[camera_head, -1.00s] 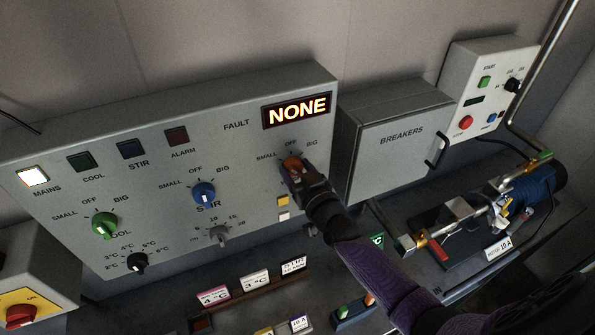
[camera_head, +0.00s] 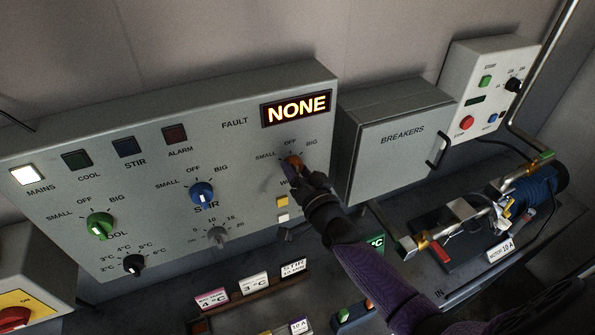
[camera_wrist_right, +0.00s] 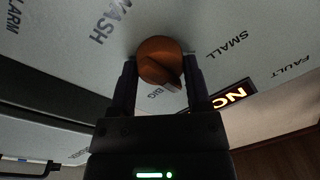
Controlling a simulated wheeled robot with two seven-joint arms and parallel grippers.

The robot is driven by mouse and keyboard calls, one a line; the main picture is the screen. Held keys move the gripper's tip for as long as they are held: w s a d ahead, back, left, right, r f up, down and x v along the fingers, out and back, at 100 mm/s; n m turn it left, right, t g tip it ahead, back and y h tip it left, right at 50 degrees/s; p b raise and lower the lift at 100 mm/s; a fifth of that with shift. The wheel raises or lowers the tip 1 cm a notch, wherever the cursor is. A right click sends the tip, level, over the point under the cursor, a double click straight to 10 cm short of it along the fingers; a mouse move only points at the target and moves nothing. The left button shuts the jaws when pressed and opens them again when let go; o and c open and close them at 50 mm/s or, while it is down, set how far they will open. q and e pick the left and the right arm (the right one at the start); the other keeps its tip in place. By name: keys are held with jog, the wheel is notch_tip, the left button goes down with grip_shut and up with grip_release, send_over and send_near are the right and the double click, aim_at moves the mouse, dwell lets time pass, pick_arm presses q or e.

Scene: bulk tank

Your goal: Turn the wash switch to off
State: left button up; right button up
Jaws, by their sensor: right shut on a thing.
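The wash switch is an orange round knob (camera_head: 294,161) at the right end of the grey control panel. SMALL, OFF and BIG are printed around it. My right gripper (camera_head: 297,172) is shut on this knob, coming from below right. In the right wrist view the knob (camera_wrist_right: 158,60) sits between the two fingers of the right gripper (camera_wrist_right: 160,75). The knob's ridge there runs toward the lower right, between the BIG and SMALL labels. The OFF label is hidden in that view. My left gripper is not in view.
The blue stir knob (camera_head: 202,194) and green cool knob (camera_head: 100,225) are further left on the panel. The fault display (camera_head: 296,108) above reads NONE. The breakers box (camera_head: 392,140) stands close on the right. Small signs (camera_head: 254,283) stand below the panel.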

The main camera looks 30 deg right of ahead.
dwell(0.5)
jog(key=o, duration=1.3)
jog(key=shift+s, duration=0.15)
jog(key=s, duration=0.9)
jog(key=shift+s+f+p, duration=0.3)
jog(key=shift+s+p, duration=0.05)
